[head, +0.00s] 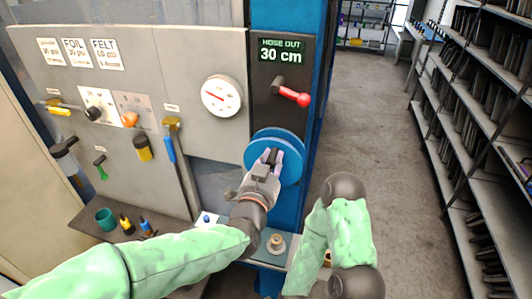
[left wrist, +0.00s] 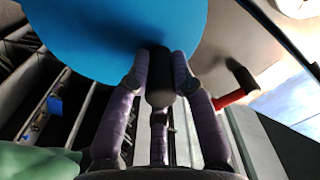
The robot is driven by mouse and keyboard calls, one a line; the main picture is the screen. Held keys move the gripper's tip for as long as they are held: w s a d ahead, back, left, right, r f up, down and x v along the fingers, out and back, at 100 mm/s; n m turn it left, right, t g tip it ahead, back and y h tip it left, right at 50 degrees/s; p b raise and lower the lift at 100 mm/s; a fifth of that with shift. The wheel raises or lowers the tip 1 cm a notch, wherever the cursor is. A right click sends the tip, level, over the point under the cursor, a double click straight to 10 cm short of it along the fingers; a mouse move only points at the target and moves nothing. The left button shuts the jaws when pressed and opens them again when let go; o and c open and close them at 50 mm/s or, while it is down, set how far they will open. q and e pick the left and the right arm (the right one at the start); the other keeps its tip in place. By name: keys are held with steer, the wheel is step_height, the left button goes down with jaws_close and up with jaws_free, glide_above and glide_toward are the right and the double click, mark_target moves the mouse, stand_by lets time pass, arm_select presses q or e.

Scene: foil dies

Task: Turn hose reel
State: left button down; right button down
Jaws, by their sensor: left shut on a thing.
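The hose reel (head: 290,144) is a blue disc on the blue post, below a display reading "HOSE OUT 30 cm". It fills the upper middle of the left wrist view (left wrist: 110,25). My left gripper (head: 270,157) is at the reel's lower left part, its fingers shut on the dark reel handle (left wrist: 160,75) that stands out from the disc. The fingers hide part of the handle. My right gripper does not show; only parts of my right arm appear at the lower right in the head view.
A red-knobbed lever (head: 292,93) sticks out above the reel. A round gauge (head: 221,96) and hanging tools are on the grey panel to the left. A small ledge (head: 262,250) is below. Shelves (head: 480,110) line the right, with open floor between.

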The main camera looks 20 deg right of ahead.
mark_target(291, 165)
arm_select(q)
steer(key=m+p, duration=0.1)
steer(key=m, duration=0.1)
steer(key=s+d+f+m+p, duration=0.1)
steer(key=m, duration=0.1)
steer(key=d+m, duration=0.1)
steer(key=m, duration=0.1)
steer(key=shift+s+d+f+p, duration=0.15)
steer(key=shift+s+f+p, duration=0.15)
steer(key=shift+f+p, duration=0.1)
steer(key=m, duration=0.2)
steer(key=f+m+p, duration=0.1)
steer(key=shift+s+d+f+m, duration=0.1)
steer(key=shift+s+d+m, duration=0.15)
steer(key=shift+d+m, duration=0.15)
steer(key=shift+s+d+f+m, duration=0.1)
steer(key=shift+f+m, duration=0.2)
steer(key=shift+m, duration=0.35)
steer(key=shift+s+d+f+m, duration=0.1)
steer(key=shift+f+m, duration=0.2)
steer(key=shift+m, duration=0.35)
steer(key=c, duration=1.3)
jaws_free()
steer(key=shift+o, duration=1.1)
steer(key=shift+w, duration=0.1)
steer(key=shift+r, duration=0.1)
